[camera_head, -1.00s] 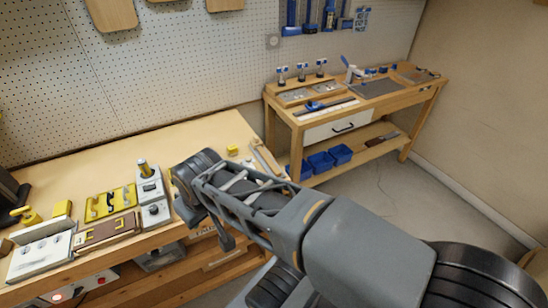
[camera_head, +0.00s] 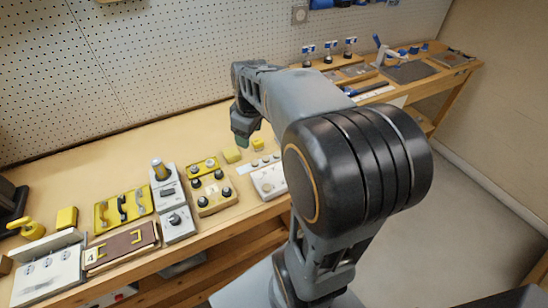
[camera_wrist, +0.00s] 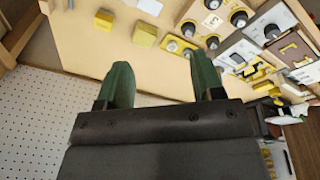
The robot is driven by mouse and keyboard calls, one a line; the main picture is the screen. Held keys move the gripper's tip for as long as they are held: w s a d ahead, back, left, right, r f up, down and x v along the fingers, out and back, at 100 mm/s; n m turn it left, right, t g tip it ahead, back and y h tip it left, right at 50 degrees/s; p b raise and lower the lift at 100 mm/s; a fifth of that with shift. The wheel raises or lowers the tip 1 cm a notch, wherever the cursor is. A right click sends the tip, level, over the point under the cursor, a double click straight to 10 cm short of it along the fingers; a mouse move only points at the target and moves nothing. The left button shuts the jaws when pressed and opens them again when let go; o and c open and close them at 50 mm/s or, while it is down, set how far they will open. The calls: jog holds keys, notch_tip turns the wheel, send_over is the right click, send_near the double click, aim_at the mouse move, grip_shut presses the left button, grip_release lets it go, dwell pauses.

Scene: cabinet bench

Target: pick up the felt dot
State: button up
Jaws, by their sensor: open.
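I cannot pick out the felt dot in either view; it may be too small or hidden. My gripper (camera_head: 241,136) is above the back part of the near wooden bench (camera_head: 150,133). In the wrist view its two green fingers (camera_wrist: 162,78) are spread apart with nothing between them. A yellow block (camera_head: 232,155) and a second yellow piece (camera_head: 257,143) are on the bench close below and beside the gripper. In the wrist view, a yellow block (camera_wrist: 145,33) lies beyond the fingers.
A box with several dark knobs (camera_head: 213,190), a grey device with a yellow-topped post (camera_head: 167,200) and a yellow tray of handles (camera_head: 123,206) line the bench front. A pegboard wall (camera_head: 150,60) stands behind. A second bench (camera_head: 450,75) is at the right.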

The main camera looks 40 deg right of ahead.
jog(key=w+d+f+n+g+y+b, duration=0.1)
jog(key=w+d+f+n, duration=0.25)
jog(key=d, duration=0.45)
jog(key=w+d+f+n+b, duration=0.1)
jog(key=w+d+f+n, duration=0.1)
jog(key=d+f, duration=0.4)
send_over(277, 154)
jog(key=shift+n, duration=0.25)
jog(key=f, duration=0.5)
jog(key=d+f, duration=0.1)
jog(key=f, duration=0.1)
jog(key=shift+s+f, duration=0.1)
jog(key=shift+f, duration=0.05)
jog(key=shift+a+f, duration=0.15)
jog(key=shift+f, duration=0.8)
jog(key=shift+a+f, duration=0.2)
jog(key=shift+f, duration=0.8)
jog(key=shift+a+f, duration=0.15)
jog(key=shift+f, duration=0.8)
jog(key=c, duration=1)
jog(key=shift+r, duration=0.1)
